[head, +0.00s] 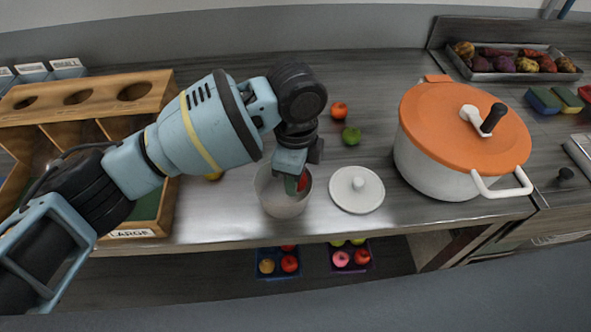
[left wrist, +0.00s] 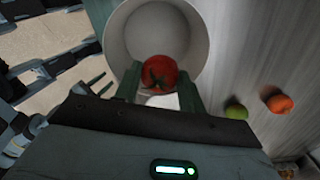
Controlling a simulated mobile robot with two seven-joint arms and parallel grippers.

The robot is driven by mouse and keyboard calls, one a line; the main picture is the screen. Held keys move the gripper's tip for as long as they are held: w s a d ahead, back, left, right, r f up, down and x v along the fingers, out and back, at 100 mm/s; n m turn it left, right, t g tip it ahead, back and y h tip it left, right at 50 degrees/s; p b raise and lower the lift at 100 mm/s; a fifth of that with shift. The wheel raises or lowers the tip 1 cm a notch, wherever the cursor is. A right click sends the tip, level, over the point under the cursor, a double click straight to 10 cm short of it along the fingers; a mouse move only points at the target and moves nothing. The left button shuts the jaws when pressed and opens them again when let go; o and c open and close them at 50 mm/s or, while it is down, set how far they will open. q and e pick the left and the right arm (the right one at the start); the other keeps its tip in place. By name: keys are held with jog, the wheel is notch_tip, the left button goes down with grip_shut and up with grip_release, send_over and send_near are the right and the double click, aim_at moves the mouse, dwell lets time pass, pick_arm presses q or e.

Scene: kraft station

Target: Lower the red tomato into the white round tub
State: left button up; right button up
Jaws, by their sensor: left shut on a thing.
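The white round tub (head: 283,201) stands open on the grey counter, near its front edge. It also shows in the left wrist view (left wrist: 190,28), with its mouth facing the camera. My left gripper (head: 296,180) points down over the tub. It is shut on the red tomato (left wrist: 159,72), which sits between its two green fingers. In the head view only a sliver of the tomato (head: 303,182) shows at the tub's mouth. I cannot tell how deep in the tub the tomato is. My right gripper is not in view.
A white round lid (head: 357,190) lies right of the tub. A large white pot with an orange lid (head: 463,125) stands further right. A red-orange fruit (head: 339,110) and a green one (head: 351,136) lie behind. A wooden rack (head: 85,97) stands left.

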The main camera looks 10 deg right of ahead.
pick_arm(q)
jog(key=o, duration=1)
jog(key=shift+o, duration=0.2)
jog(key=shift+r, duration=0.3)
notch_tip(320, 180, up, 6)
jog(key=shift+r, duration=0.6)
